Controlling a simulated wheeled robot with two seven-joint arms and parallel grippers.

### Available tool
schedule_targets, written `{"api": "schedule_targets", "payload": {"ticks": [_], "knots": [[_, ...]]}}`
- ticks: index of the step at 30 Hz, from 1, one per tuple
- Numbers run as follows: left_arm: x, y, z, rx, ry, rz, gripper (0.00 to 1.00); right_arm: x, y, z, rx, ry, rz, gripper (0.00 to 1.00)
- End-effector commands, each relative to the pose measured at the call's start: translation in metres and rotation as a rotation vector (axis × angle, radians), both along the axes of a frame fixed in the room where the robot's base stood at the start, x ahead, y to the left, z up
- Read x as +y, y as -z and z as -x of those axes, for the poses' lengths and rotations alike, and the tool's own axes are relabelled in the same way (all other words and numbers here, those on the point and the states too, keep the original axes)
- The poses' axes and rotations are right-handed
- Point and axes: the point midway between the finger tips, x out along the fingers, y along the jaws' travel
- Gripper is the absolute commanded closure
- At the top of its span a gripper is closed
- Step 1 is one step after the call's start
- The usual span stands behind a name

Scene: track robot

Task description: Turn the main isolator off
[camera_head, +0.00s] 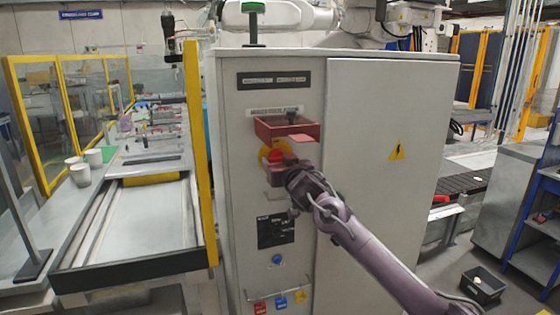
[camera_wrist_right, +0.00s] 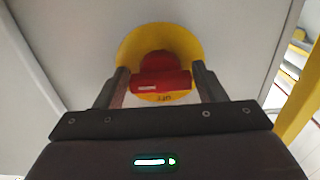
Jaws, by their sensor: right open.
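The main isolator is a red handle (camera_head: 277,155) on a yellow disc (camera_head: 264,154), on the front of a grey cabinet (camera_head: 345,75). In the right wrist view the red handle (camera_wrist_right: 160,82) lies crosswise in the picture over the yellow disc (camera_wrist_right: 188,43). Lettering that seems to read OFF shows upside down at the disc's edge. My right gripper (camera_head: 281,170) is open at the handle. In the right wrist view its fingers (camera_wrist_right: 161,77) stand on either side of the handle; contact cannot be told. My left gripper is not in view.
A red box-like frame (camera_head: 265,129) juts from the cabinet just above the isolator. Below are a blue knob (camera_head: 277,259) and several hanging tags (camera_head: 281,302). A yellow post (camera_head: 200,150) and a conveyor (camera_head: 140,225) stand left. A black crate (camera_head: 483,285) sits on the floor right.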

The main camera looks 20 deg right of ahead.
Motion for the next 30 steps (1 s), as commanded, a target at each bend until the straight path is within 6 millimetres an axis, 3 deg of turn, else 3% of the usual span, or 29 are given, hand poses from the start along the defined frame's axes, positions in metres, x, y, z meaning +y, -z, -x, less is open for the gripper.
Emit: {"api": "schedule_targets", "payload": {"ticks": [5, 12, 23, 30], "knots": [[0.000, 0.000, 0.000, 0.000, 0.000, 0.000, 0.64, 0.000, 0.000, 0.000, 0.000, 0.000, 0.000, 0.36], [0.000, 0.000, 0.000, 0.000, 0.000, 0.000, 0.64, 0.000, 0.000, 0.000, 0.000, 0.000, 0.000, 0.66], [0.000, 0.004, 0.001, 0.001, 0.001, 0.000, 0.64, 0.000, 0.001, 0.000, -0.002, 0.000, 0.058, 0.66], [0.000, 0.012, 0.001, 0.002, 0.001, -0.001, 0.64, -0.001, 0.002, 0.000, -0.006, 0.000, 0.217, 0.66]]}}
